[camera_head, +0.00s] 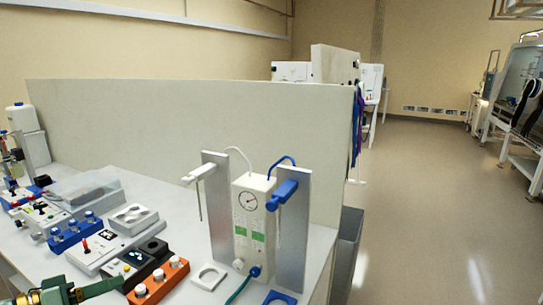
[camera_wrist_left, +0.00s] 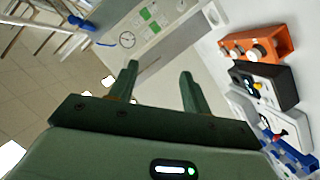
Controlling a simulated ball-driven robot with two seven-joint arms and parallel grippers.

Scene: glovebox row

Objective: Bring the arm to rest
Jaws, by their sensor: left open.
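My left gripper (camera_head: 104,289) is dark green and shows at the lower left edge of the head view, low in front of the bench with the small devices. In the left wrist view its two fingers (camera_wrist_left: 159,72) stand apart with nothing between them, so it is open and empty. Only part of my left arm shows. My right gripper is in neither view.
The orange block with vials (camera_head: 158,281) lies just right of my left gripper. A black-and-white device (camera_head: 128,265) and a blue vial rack (camera_head: 77,233) are behind it. A white gauge unit (camera_head: 252,222) stands further right. Open floor (camera_head: 430,200) lies beyond the bench.

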